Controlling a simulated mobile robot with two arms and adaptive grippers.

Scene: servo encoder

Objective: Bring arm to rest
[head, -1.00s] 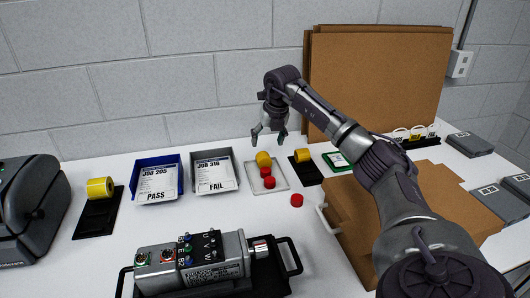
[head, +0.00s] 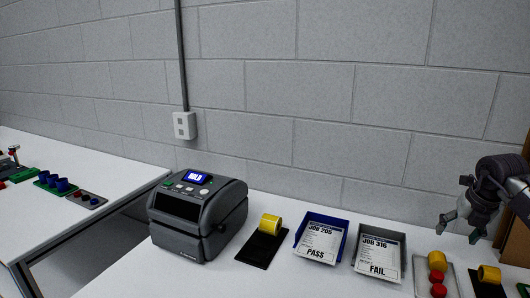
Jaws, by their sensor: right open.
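My right gripper (head: 462,225) is at the right edge of the head view. It is open and empty, with its fingers pointing down. It hangs above the back of the table, over a light tray (head: 421,283) with yellow and red round parts. It looks apart from these parts. Most of my right arm lies outside the picture. My left gripper is not in view.
A dark printer (head: 197,222) reading HOLD stands on the table. Beside it are a yellow roll (head: 270,224) on a black stand, a blue PASS tray (head: 343,246) and a grey FAIL tray (head: 402,270). A second table (head: 75,165) is at the left, across a gap.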

